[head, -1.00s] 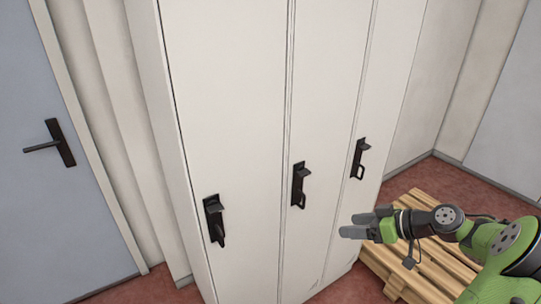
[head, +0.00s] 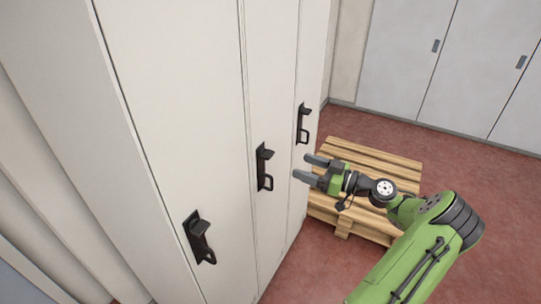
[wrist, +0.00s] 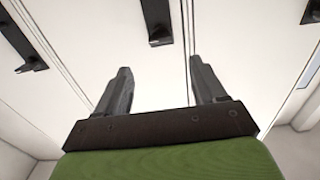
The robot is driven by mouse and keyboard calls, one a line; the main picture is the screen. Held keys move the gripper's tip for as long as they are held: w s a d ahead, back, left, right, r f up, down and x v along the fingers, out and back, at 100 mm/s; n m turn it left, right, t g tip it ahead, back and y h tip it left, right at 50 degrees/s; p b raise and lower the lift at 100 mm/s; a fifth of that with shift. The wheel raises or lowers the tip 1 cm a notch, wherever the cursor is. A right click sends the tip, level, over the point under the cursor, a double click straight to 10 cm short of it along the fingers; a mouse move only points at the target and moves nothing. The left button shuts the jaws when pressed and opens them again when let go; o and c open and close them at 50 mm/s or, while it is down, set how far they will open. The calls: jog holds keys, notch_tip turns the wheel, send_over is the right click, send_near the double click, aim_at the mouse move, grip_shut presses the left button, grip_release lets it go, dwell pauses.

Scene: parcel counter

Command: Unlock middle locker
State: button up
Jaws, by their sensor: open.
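A white locker bank (head: 170,90) has three tall doors, each with a black latch. The middle locker's latch (head: 264,166) is a dark plate with a hanging loop. The left latch (head: 199,237) is nearer and the right latch (head: 302,124) is farther. My gripper (head: 308,168) is open and empty, a short way right of the middle latch and apart from it. In the wrist view, a latch, seemingly the middle one (wrist: 158,22), lies beyond the gap between the open fingers (wrist: 159,72). Other latches show at the left (wrist: 28,55) and upper right (wrist: 311,12).
A wooden pallet (head: 383,165) lies on the red floor behind and beneath my gripper. Grey cabinets (head: 465,65) stand along the back wall. Red floor (head: 500,210) is free at the right.

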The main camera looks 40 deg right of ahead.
aim_at(273, 155)
jog(key=x, duration=1.1)
jog(key=shift+w, duration=0.1)
jog(key=c, duration=1.1)
jog(key=shift+o, duration=0.2)
jog(key=shift+f, duration=0.1)
jog(key=shift+m, duration=0.4)
jog(key=m+p, duration=0.1)
jog(key=m, duration=0.2)
jog(key=shift+m, duration=0.3)
jog(key=m+p, duration=0.1)
jog(key=m, duration=0.3)
jog(key=shift+m+p, duration=0.3)
jog(key=m+p, duration=0.2)
jog(key=m, duration=0.2)
jog(key=shift+d+m, duration=0.1)
jog(key=shift+m, duration=0.2)
jog(key=shift+f+m+p, duration=0.1)
jog(key=shift+m+p, duration=0.75)
jog(key=shift+m, duration=1.35)
